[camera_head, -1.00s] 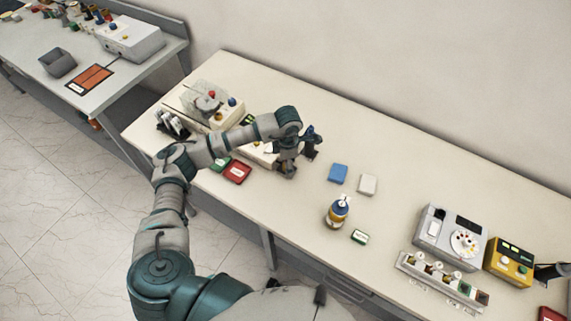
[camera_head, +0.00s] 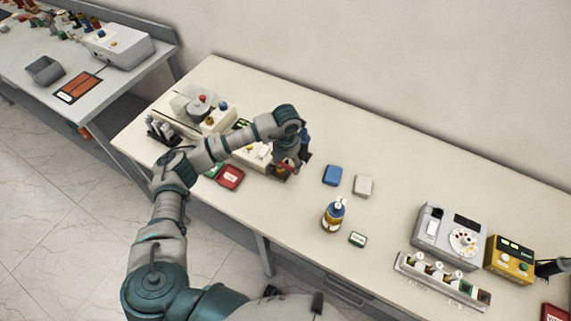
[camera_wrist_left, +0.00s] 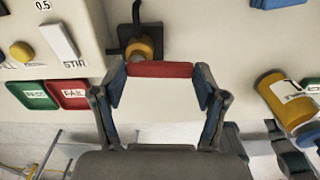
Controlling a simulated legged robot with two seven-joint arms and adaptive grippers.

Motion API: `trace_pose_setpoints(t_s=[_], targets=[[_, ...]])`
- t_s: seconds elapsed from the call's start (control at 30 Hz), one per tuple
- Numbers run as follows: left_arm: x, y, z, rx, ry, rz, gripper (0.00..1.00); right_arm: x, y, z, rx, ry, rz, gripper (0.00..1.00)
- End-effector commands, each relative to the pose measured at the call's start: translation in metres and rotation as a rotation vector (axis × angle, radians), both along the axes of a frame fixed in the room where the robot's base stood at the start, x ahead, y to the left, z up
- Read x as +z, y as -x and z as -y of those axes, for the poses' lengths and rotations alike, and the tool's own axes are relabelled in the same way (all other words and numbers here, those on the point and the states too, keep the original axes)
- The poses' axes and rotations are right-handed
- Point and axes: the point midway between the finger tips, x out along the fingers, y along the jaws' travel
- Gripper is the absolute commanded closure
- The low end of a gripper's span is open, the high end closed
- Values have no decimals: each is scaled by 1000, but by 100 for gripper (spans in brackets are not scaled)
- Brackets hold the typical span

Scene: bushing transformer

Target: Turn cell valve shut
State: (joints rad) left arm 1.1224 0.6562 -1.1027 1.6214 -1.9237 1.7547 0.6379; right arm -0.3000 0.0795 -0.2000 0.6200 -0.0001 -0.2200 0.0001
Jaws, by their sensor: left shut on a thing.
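The cell valve shows in the left wrist view as a brass-coloured body (camera_wrist_left: 139,47) on a dark base beside a white instrument, with a red bar handle (camera_wrist_left: 160,69). My left gripper (camera_wrist_left: 158,76) is shut on this red handle, one fingertip at each end of the bar. In the head view my left gripper (camera_head: 284,166) is at the right end of the white instrument (camera_head: 252,154), low over the table. The arm and gripper hide most of the valve there. My right gripper is not in view.
Green and red labelled pads (camera_head: 231,177) lie in front of the instrument. A blue block (camera_head: 332,175), a pale block (camera_head: 363,186) and an amber bottle (camera_head: 333,216) stand to the right. Meters and a vial rack (camera_head: 442,281) are further right. The back of the table is clear.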

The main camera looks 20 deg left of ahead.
Motion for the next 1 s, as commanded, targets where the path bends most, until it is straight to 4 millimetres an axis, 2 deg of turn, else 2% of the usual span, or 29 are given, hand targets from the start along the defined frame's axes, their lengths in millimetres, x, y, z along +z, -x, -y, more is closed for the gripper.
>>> trace_pose_setpoints(t_s=[0.23, 0.73, 0.77, 0.8, 0.83, 1.0], targets=[[3, -5, 0, 74, 1, 10, 62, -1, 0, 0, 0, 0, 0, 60], [3, -6, -1, 91, 1, 12, 62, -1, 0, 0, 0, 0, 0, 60], [3, -5, -1, 91, 1, 12, 20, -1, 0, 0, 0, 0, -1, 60], [3, -5, -1, 91, 1, 12, 10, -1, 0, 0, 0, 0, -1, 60], [3, -5, -1, 90, 1, 11, 2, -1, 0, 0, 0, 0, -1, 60], [2, -3, 0, 88, 0, 7, 2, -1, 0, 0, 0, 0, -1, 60]])
